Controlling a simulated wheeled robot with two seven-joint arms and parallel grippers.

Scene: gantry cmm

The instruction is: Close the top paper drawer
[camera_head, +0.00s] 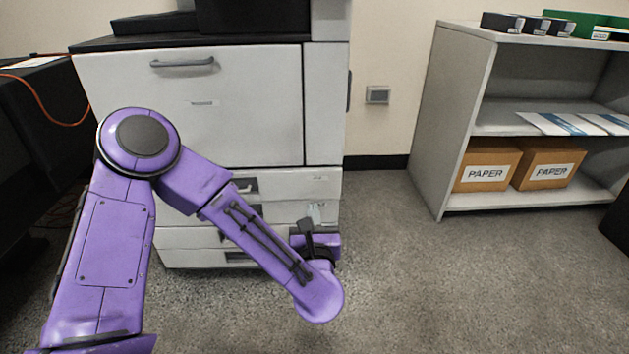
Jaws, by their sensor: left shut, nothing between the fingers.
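The large white copier (235,110) stands at the back left with a stack of paper drawers at its base. The top paper drawer (295,187) is the uppermost of these, with a dark handle recess partly behind my left arm. Its front looks nearly in line with the drawers below; I cannot tell whether a small gap remains. My left arm reaches across the copier's front. My left gripper (311,222) is low in front of the drawers' right part, fingers pointing up and toward them, shut and empty. I cannot tell whether it touches a drawer. My right gripper is out of view.
A grey shelf unit (449,125) at the right holds cardboard paper boxes (487,168), sheets and small bins. A dark table with an orange cable (50,112) is at the far left. The carpet (430,280) between copier and shelf is clear.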

